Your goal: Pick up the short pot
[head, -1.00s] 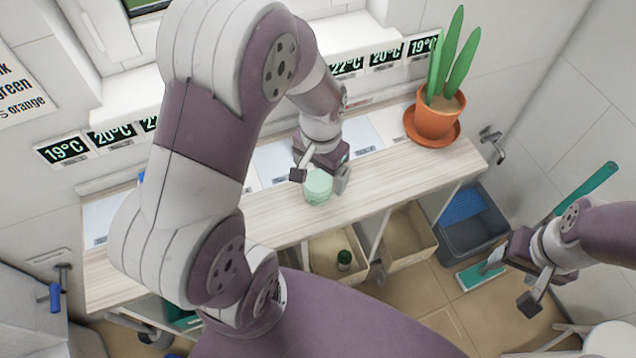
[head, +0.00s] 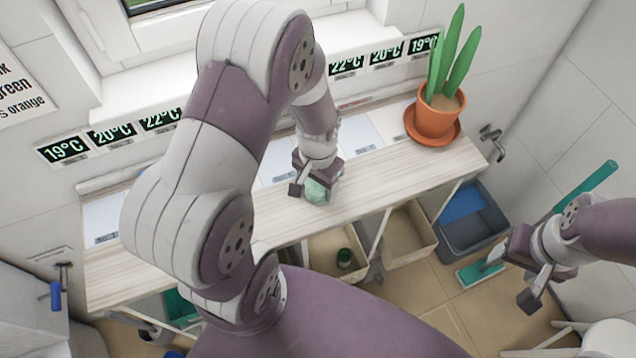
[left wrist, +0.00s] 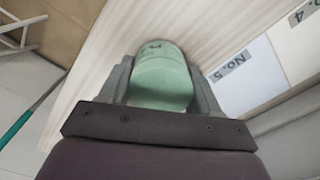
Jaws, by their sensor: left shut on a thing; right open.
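The short pot (head: 316,191) is pale green and sits on the light wooden shelf top, near its front edge. My left gripper (head: 314,187) is lowered over it and shut on it. In the left wrist view the pot (left wrist: 161,78) shows between the two fingers, with a small dark mark on its lid. The gripper partly hides the pot in the head view. My right gripper (head: 511,284) is open and empty, off to the right of the shelf, above the floor.
A potted plant in an orange pot (head: 437,117) stands at the shelf's right end. Several temperature displays (head: 347,65) line the wall behind. The shelf top (head: 385,171) right of the pot is clear.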

